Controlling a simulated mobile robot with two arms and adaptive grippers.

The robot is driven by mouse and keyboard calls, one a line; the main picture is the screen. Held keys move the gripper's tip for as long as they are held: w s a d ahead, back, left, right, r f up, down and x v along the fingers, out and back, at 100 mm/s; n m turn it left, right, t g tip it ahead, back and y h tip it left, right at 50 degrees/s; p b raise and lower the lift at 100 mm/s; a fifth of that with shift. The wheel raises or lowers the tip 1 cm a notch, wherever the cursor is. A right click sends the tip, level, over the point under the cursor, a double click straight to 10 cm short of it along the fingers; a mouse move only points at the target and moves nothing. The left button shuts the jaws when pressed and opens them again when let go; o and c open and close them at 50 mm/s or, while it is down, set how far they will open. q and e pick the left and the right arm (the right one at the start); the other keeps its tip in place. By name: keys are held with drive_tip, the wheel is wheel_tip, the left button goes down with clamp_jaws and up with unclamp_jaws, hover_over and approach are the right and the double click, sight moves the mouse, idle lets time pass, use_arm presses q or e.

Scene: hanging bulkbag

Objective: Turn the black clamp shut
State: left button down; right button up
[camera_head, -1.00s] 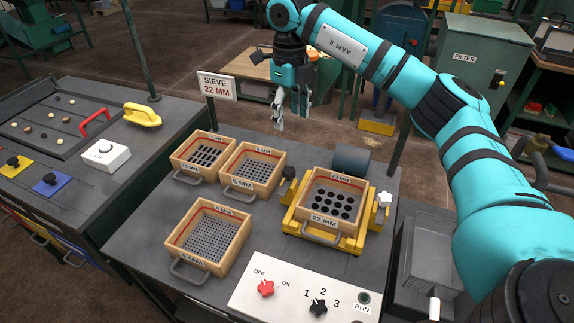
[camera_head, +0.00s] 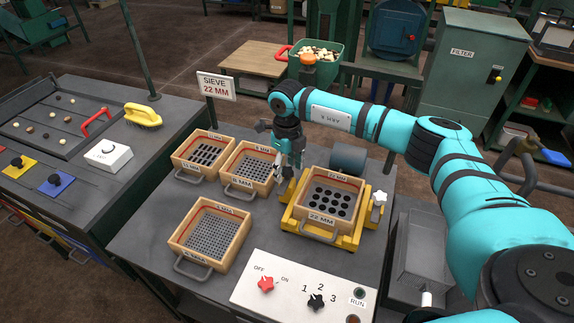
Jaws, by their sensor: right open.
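The 22 MM sieve (camera_head: 329,202), a wooden box with round black holes, sits in the yellow frame (camera_head: 340,241) on the grey bench. The black clamp on the left side of that frame is mostly or wholly hidden by my right gripper (camera_head: 284,180). This gripper is open and points down just left of the sieve, at the clamp's place. I cannot tell whether its fingers touch the clamp. A white clamp (camera_head: 379,198) stands at the frame's right side. My left gripper is out of view.
Other wooden sieves stand left of the frame, the nearest large one (camera_head: 211,232) at the front. A white control panel (camera_head: 300,287) with red and black knobs lies in front. A dark cylinder (camera_head: 348,158) is behind the sieve. A "SIEVE 22 MM" sign (camera_head: 216,87) stands at the back.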

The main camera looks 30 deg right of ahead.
drive_tip(key=c, duration=1.1)
drive_tip(key=shift+c, duration=0.2)
